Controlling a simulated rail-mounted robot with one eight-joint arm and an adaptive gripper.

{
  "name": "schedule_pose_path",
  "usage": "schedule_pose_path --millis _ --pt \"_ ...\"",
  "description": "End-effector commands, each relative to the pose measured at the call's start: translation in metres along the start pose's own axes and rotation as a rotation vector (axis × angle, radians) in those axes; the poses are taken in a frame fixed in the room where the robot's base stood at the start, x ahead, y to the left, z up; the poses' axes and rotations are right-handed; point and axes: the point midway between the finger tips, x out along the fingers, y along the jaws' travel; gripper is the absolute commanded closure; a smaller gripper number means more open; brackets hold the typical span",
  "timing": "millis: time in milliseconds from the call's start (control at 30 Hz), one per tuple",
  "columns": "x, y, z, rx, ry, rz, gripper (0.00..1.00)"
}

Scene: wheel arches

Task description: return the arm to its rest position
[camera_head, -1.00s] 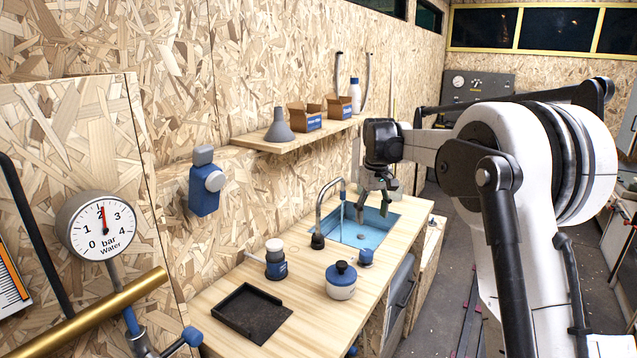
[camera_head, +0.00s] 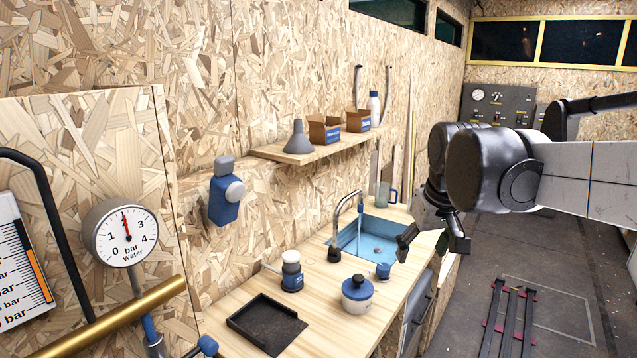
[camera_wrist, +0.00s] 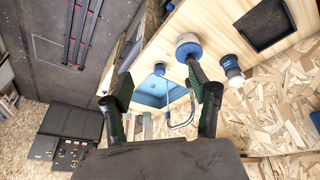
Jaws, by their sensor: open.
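My gripper (camera_head: 430,243) is in the air at the right, in front of the counter's edge in the head view. Its two fingers are spread apart and nothing is between them. The wrist view also shows my gripper (camera_wrist: 160,95) open and empty, with the counter and sink behind the fingers. My arm reaches in from the right edge of the head view.
A shelf (camera_head: 300,155) is above. Floor (camera_head: 560,270) at right is mostly clear.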

Motion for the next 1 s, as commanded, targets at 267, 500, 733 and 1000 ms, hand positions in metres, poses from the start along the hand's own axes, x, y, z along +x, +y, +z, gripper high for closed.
schedule_pose_path --millis 267,500,733,1000 --pt "-0.012 -0.013 0.078 0.059 0.088 0.012 0.44" --pt "-0.007 -0.025 0.144 0.11 0.164 0.018 0.44" --pt "0.006 -0.033 0.194 0.15 0.225 0.021 0.44" --pt "0.014 -0.036 0.212 0.167 0.25 0.021 0.44"
